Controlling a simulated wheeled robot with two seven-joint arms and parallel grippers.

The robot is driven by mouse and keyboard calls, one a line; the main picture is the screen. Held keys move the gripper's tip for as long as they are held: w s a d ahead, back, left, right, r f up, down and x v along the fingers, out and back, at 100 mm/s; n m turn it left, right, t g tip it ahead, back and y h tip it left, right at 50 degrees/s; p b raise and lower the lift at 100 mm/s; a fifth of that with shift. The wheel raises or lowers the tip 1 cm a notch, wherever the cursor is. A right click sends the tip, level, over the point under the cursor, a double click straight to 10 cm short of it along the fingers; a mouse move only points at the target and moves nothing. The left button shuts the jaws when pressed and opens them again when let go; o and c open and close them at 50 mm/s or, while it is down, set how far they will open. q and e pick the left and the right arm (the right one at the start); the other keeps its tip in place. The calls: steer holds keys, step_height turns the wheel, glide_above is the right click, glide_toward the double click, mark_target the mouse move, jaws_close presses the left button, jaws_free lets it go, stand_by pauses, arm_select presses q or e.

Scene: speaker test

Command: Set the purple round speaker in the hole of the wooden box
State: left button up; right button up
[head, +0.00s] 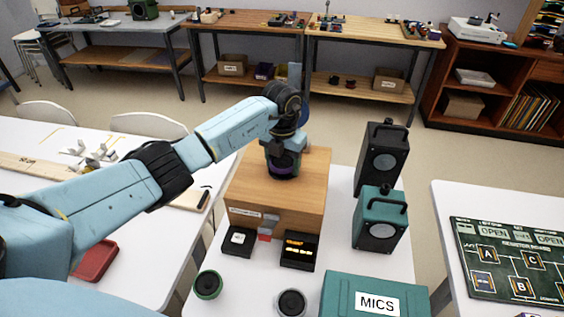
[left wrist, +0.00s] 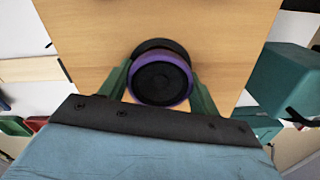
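The purple round speaker (left wrist: 160,80) has a black face and a purple rim. In the left wrist view it sits between the two green fingers of my left gripper (left wrist: 160,88), which appear closed against its sides. In the head view the speaker (head: 283,166) shows below my left gripper (head: 282,152), over the top of the wooden box (head: 245,188). The box top also fills much of the left wrist view (left wrist: 90,35). A dark round shape just beyond the speaker may be the hole or the speaker's body; I cannot tell which. My right gripper is out of view.
A black speaker (head: 382,158) and a teal speaker (head: 380,218) stand right of the box. A green round speaker (head: 208,285), a grey round one (head: 292,303), small black boxes (head: 300,250) and a teal MICS case (head: 375,303) are in front.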

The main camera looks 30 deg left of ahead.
mark_target(282, 162)
arm_select(q)
steer(key=o, duration=0.3)
steer(key=shift+s+d+f, duration=0.15)
steer(key=shift+s+f, duration=0.2)
steer(key=shift+f, duration=0.4)
steer(key=shift+o, duration=0.9)
steer(key=shift+w+r, duration=0.15)
steer(key=shift+r, duration=0.4)
step_height(282, 162, up, 14)
steer(key=shift+p, duration=0.4)
steer(key=shift+f, duration=0.2)
